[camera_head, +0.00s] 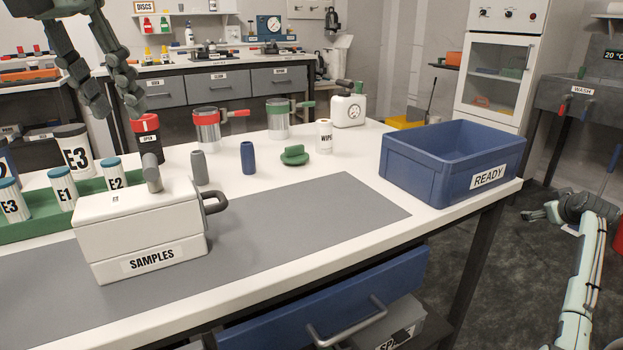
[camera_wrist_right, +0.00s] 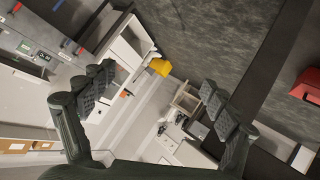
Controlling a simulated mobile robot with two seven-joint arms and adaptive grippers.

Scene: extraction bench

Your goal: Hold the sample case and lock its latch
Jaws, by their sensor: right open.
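The white sample case (camera_head: 140,225), labelled SAMPLES, sits closed on the grey mat at the front left of the bench. A grey cylindrical piece (camera_head: 152,178), perhaps the latch, stands up at its top, and a dark loop handle (camera_head: 216,201) is on its right side. I cannot tell whether it is locked. My left gripper (camera_head: 117,113) is open and empty, above and behind the case, near a red-topped dark container. My right gripper (camera_head: 536,212) is off the bench at the far right. In the right wrist view my right gripper (camera_wrist_right: 157,82) is open and empty.
A green rack (camera_head: 35,226) with several white bottles stands left of the case. A grey cylinder (camera_head: 199,168), a blue cylinder (camera_head: 248,158) and a green knob (camera_head: 294,155) stand behind the mat (camera_head: 330,222). A blue READY crate (camera_head: 410,174) occupies the right end. The mat's right part is clear.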

